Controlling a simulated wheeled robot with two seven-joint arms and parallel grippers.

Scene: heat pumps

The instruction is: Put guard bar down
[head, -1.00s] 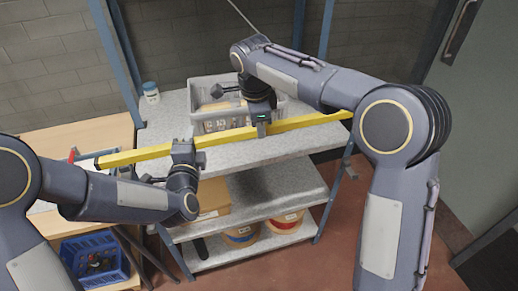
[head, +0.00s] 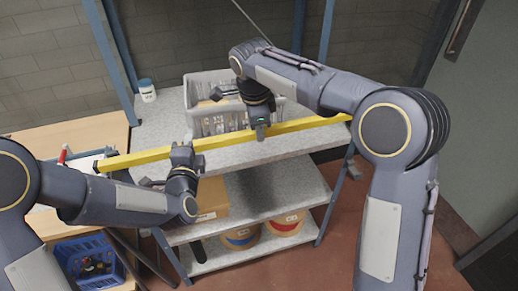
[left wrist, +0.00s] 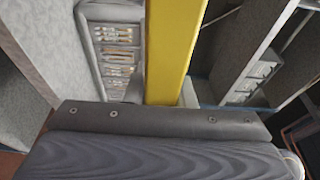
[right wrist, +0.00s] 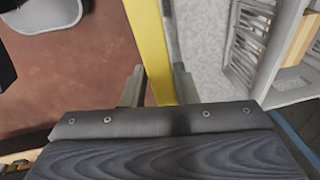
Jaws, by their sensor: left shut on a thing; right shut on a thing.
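The yellow guard bar (head: 220,141) is long and runs across the head view, its left end with a dark tip lower than its right end. My left gripper (head: 183,150) is shut on the bar left of its middle. My right gripper (head: 260,130) is shut on it right of the middle. The bar also shows in the left wrist view (left wrist: 174,50) and in the right wrist view (right wrist: 150,50). It passes over the top of the grey shelf unit (head: 160,112) near its front edge. I cannot tell whether it touches the top.
A grey crate (head: 192,98) with packaged items stands on the shelf top behind the bar. A white jar with a blue lid (head: 147,91) is at the back left. A wooden bench (head: 85,141) is at the left. A blue basket (head: 75,258) sits below. Lower shelves hold a box and spools.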

